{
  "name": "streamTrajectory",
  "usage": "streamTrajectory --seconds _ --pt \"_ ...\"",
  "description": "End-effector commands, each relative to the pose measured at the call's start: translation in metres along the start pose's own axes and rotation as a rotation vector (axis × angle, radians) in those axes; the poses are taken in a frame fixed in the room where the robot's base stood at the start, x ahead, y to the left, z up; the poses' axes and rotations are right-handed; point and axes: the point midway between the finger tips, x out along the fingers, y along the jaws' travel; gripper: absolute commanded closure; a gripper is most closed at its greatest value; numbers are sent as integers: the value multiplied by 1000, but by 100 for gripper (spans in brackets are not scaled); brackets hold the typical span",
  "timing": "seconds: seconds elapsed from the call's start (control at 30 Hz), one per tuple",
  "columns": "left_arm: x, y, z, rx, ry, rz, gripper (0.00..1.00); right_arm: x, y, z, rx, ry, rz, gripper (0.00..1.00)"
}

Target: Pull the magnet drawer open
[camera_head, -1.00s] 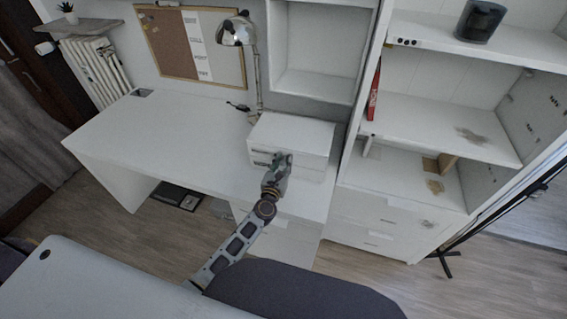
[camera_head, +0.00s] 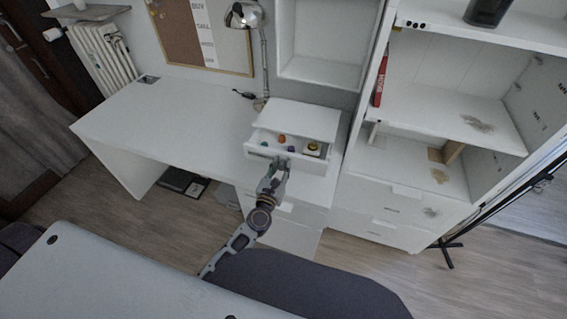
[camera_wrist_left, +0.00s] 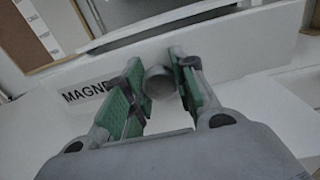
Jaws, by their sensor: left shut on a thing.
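The magnet drawer (camera_head: 308,163) sits in a small white box (camera_head: 302,118) on the desk and is pulled partly out in the head view. My left gripper (camera_head: 280,163) is at the drawer front. In the wrist view its green-padded fingers (camera_wrist_left: 157,88) stand on both sides of the round grey knob (camera_wrist_left: 159,82), shut on it. My right gripper is not in view.
A chrome desk lamp (camera_head: 246,16) stands behind the box to its left. A shelf unit (camera_head: 420,115) stands at the right. A dark seat (camera_head: 300,285) is in front of the desk.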

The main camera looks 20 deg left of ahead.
Motion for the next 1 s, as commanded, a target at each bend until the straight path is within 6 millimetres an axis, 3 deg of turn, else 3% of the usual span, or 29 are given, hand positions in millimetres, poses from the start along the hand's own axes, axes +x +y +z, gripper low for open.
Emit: streamTrajectory --seconds 0.43,0.47,0.6,1.0 --pt "-6 0 0 0 1 -1 100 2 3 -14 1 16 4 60" --pt "-6 0 0 0 1 -1 69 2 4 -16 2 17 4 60" --pt "-6 0 0 0 1 -1 51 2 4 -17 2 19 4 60" --pt "-6 0 0 0 1 -1 49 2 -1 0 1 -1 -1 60"
